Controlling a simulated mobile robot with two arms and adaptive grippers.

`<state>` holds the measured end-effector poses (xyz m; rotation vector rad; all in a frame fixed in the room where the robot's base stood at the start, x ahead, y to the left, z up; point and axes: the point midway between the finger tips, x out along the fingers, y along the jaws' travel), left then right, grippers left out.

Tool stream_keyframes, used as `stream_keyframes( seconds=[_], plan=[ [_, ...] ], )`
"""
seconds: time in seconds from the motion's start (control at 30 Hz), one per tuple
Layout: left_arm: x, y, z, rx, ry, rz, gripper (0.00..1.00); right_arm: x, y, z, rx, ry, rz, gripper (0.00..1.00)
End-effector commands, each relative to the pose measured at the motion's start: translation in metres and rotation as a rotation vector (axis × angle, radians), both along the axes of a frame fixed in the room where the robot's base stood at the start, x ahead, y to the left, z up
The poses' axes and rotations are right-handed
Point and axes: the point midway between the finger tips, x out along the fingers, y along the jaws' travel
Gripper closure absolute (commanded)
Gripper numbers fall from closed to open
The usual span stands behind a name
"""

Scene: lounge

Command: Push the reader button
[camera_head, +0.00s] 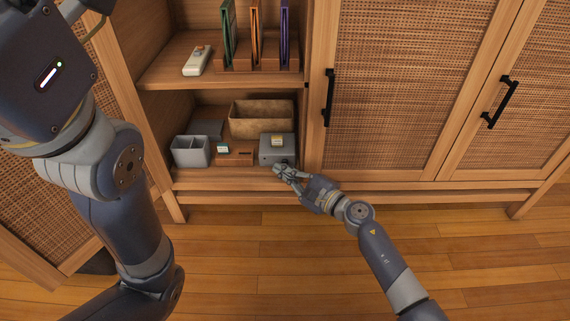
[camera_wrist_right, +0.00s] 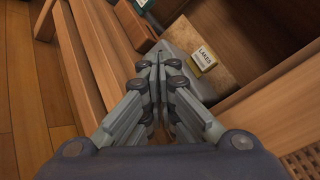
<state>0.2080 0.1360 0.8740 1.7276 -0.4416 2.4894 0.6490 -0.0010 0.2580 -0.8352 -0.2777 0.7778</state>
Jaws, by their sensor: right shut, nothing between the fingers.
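The grey box-shaped reader (camera_head: 277,149) stands on the lower cabinet shelf at its right front, with a yellow-topped card (camera_head: 277,141) upright at its top. In the right wrist view, the reader (camera_wrist_right: 184,62) is partly hidden behind my fingers, and the card (camera_wrist_right: 203,58) reads "LAKES". I cannot make out the button clearly. My right gripper (camera_head: 281,170) is shut and empty, its fingertips close to the reader's lower front. I cannot tell whether they touch it. In the right wrist view, the closed fingertips (camera_wrist_right: 156,62) point toward the reader. My left gripper is out of view.
A grey divided bin (camera_head: 190,152), a brown card holder (camera_head: 234,156) and a tan basket (camera_head: 262,119) share the shelf. The upper shelf holds a white device (camera_head: 197,61) and upright folders (camera_head: 255,35). A closed woven door (camera_head: 388,90) stands to the right. Open floor lies in front.

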Motion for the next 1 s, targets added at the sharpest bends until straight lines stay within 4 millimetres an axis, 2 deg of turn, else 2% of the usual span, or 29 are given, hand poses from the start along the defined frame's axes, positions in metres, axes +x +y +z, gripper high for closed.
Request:
stream_keyframes(
  seconds=[0.2,0.5,1.0],
  plan=[
    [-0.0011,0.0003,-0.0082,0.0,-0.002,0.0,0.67,0.0078,-0.0005,-0.001,-0.001,0.0,-0.001,1.0],
    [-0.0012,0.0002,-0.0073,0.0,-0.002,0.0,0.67,0.0082,-0.0004,0.0001,-0.001,0.0,-0.001,1.0],
    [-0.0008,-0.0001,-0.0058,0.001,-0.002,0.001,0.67,-0.001,-0.0004,0.0003,-0.001,0.0,-0.001,1.0]
  ],
)
